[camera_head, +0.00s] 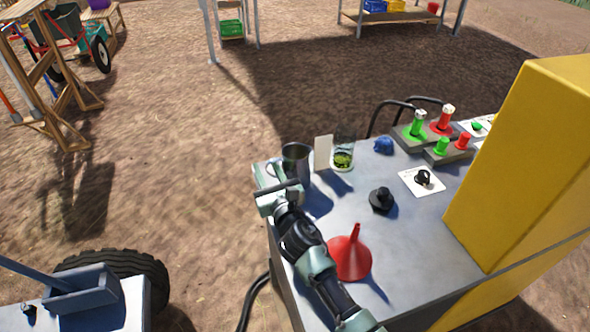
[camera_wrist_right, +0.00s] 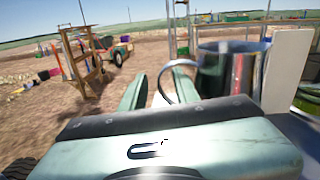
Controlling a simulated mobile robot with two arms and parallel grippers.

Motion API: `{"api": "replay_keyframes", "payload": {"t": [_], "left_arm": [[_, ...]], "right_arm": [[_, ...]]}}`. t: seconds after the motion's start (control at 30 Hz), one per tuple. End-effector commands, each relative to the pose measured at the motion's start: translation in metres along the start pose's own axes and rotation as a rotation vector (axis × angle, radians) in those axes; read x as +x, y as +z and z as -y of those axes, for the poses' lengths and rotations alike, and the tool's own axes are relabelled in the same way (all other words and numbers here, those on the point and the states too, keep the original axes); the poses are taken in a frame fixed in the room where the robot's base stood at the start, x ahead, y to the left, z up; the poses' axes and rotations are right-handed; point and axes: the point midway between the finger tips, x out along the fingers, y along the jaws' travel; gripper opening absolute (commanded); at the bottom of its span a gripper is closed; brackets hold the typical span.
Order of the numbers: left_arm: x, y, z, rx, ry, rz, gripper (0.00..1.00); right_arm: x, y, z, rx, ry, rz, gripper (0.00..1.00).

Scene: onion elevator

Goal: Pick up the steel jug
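The steel jug (camera_head: 297,157) stands upright near the left edge of the grey tabletop (camera_head: 400,240). Its handle is on its left side. My right gripper (camera_head: 274,184) is at the handle side, in front of the jug, and covers part of its lower body. In the right wrist view the jug (camera_wrist_right: 232,72) is just right of the fingers. The fingers (camera_wrist_right: 158,86) are apart, and the jug's handle (camera_wrist_right: 163,78) shows in the gap between them. I cannot tell whether a finger touches the handle. My left gripper is not in view.
Close right of the jug are a white card (camera_head: 322,152) and a glass (camera_head: 343,152) with green contents. A red funnel (camera_head: 349,256) stands beside my right forearm. A black knob (camera_head: 381,199) and a yellow box (camera_head: 520,165) are farther right.

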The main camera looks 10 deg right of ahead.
Motion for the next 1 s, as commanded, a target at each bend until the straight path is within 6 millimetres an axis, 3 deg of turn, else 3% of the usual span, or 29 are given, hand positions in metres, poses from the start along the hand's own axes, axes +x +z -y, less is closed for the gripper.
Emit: {"api": "replay_keyframes", "payload": {"t": [0.1, 0.2, 1.0], "left_arm": [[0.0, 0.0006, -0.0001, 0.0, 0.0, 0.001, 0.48], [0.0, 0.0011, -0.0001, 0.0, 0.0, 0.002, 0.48], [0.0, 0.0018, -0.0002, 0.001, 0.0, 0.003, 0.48]], "right_arm": [[-0.0004, -0.0001, 0.0001, 0.0, 0.0, 0.0, 0.28], [-0.0005, -0.0001, 0.0001, 0.0, 0.0, 0.0, 0.0], [-0.0004, 0.0009, 0.0003, -0.001, 0.0, 0.002, 0.0]]}}
